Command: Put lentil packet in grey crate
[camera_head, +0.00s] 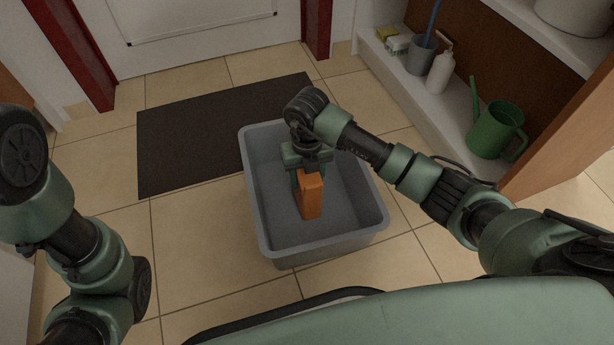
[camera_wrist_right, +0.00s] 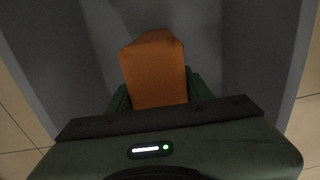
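The grey crate (camera_head: 258,208) stands on the tiled floor in front of me, open at the top. An orange packet (camera_head: 309,197), which I take as the lentil packet, is upright inside the crate's outline. My right gripper (camera_head: 308,172) reaches down over the crate with its fingers around the packet's upper part. In the right wrist view the packet (camera_wrist_right: 156,72) sits between the two fingers (camera_wrist_right: 158,92), with the crate's grey inside (camera_wrist_right: 235,45) around it. I cannot tell whether the packet touches the crate floor. My left gripper is outside both views; only its arm shows.
A dark mat (camera_head: 190,140) lies behind and left of the crate. At right, a low shelf holds a green watering can (camera_head: 494,130), a white bottle (camera_head: 440,70), a grey cup (camera_head: 420,55) and sponges (camera_head: 397,43).

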